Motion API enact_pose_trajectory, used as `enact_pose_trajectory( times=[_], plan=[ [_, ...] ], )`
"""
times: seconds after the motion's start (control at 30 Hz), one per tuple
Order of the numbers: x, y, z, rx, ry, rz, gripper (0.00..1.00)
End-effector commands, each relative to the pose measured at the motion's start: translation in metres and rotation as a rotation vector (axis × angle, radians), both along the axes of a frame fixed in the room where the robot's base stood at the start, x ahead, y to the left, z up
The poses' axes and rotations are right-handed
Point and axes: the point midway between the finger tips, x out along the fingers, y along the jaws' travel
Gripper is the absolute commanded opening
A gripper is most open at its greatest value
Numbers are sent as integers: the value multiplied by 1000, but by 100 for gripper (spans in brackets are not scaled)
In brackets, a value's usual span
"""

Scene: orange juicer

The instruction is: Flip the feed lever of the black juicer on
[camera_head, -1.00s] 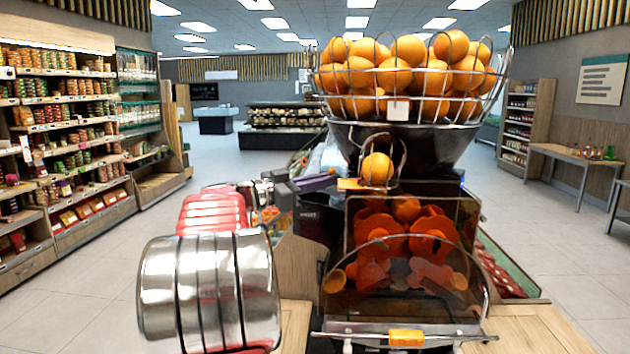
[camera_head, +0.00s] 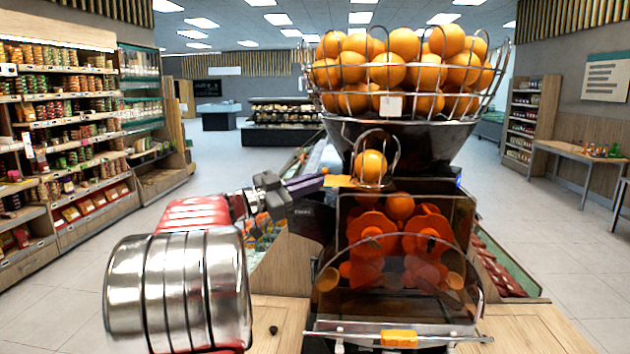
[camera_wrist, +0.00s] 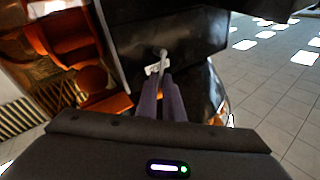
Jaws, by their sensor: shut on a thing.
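The black juicer (camera_head: 408,205) stands right of centre in the head view, with its clear front cover over orange pressing parts. My gripper (camera_head: 318,181) reaches in from the left to the juicer's upper left side, beside an orange tab (camera_head: 339,181). In the wrist view, the two purple fingers of my gripper (camera_wrist: 162,84) are close together at the feed lever (camera_wrist: 162,58), a thin grey stem on the black housing. The fingers are shut on its lower end, which they partly hide. I cannot make out the lever in the head view.
A wire basket (camera_head: 395,101) full of oranges sits on top of the juicer, and one orange (camera_head: 370,164) rests in a wire loop below it. A wooden counter (camera_head: 275,318) lies under the juicer. Stocked shelves (camera_head: 65,130) stand at the left; the floor between is clear.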

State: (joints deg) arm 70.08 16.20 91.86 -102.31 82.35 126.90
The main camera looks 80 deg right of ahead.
Motion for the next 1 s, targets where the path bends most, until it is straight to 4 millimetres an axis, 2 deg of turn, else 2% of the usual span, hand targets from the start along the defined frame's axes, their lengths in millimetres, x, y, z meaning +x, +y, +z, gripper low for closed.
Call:
enact_pose_trajectory(
  times=[0.03,0.2,0.23,0.5,0.77,1.0],
  plan=[
    [-1,4,10,-18,4,-6,0],
    [-2,4,10,-17,4,-8,0],
    [-3,4,10,-18,5,-9,8],
    [-4,3,7,-11,4,-10,26],
    [-4,2,4,-6,3,-10,26],
    [12,10,0,-5,2,-7,26]
  ],
)
